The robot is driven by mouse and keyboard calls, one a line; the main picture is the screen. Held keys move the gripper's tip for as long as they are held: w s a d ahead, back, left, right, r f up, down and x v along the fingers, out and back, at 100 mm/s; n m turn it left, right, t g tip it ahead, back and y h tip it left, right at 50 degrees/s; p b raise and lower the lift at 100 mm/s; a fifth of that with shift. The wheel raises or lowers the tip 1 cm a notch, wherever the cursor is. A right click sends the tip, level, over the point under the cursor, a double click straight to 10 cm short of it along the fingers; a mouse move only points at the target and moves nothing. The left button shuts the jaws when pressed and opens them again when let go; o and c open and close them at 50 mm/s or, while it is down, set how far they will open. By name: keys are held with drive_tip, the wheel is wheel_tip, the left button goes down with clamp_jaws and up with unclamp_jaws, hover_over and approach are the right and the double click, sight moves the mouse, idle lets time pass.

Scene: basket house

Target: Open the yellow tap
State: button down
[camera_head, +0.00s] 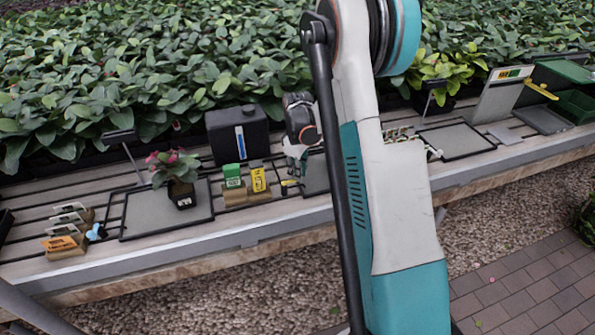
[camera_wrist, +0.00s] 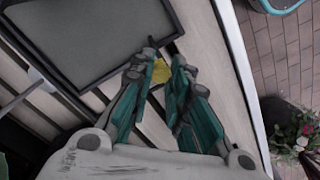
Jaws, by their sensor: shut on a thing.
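The yellow tap (camera_wrist: 161,71) shows as a small yellow piece between my fingertips in the wrist view, with a dark stem at its far end. My gripper (camera_wrist: 164,66) is closed around it, and the fingers hide part of it. In the head view, my gripper (camera_head: 294,166) points down over the slatted bench, beside the yellow card. A small yellow piece (camera_head: 290,183) shows just under it there. My arm hides the area to the right, and I cannot tell how far the tap is turned.
A black box (camera_head: 238,136), green card (camera_head: 232,176) and yellow card (camera_head: 258,180) stand left of my gripper. A potted pink flower (camera_head: 176,177) stands on a grey tray (camera_head: 137,213). A dark-rimmed tray (camera_wrist: 95,35) lies close beside my fingertips. Dense plants line the back.

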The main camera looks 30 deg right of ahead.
drive_tip(key=c, duration=1.5)
unclamp_jaws()
drive_tip(key=shift+w, duration=0.1)
drive_tip(key=shift+r, duration=0.15)
wheel_tip(320, 180, up, 12)
drive_tip(key=shift+f, duration=0.1)
